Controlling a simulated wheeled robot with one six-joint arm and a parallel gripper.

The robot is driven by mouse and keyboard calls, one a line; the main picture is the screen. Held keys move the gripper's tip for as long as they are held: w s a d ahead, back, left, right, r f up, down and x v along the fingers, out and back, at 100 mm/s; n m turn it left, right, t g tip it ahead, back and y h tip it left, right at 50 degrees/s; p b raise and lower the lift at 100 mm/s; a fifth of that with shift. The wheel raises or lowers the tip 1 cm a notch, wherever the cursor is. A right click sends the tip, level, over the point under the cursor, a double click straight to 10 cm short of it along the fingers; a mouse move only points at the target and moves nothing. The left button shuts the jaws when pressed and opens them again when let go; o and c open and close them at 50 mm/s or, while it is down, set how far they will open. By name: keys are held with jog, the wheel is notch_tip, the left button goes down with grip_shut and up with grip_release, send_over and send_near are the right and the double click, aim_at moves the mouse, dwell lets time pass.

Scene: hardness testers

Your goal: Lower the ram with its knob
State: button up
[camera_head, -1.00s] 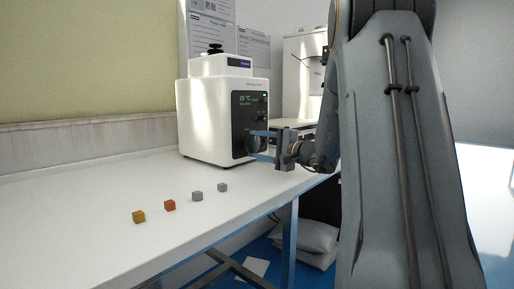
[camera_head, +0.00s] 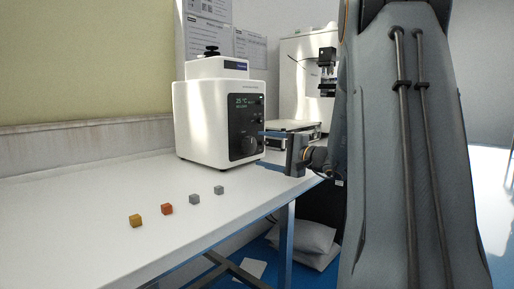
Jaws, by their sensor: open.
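A white press-like machine (camera_head: 200,120) stands upright on the bench, with a black capped knob (camera_head: 211,51) on top. Its dark front panel (camera_head: 245,112) has a lit display reading 25 °C, small buttons and a large round dark knob (camera_head: 247,146) low down. My gripper (camera_head: 264,148) is open, with its blue fingers pointing left towards this front knob. The fingers appear empty, one above and one below the knob's height. I cannot tell whether they touch it. No ram can be made out on this machine.
A second white machine (camera_head: 299,75) with a dark head (camera_head: 327,60) stands behind, partly hidden by my arm. The bench's left part is clear.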

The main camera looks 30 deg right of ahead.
jog(key=shift+v, duration=1.35)
jog(key=shift+r, duration=0.1)
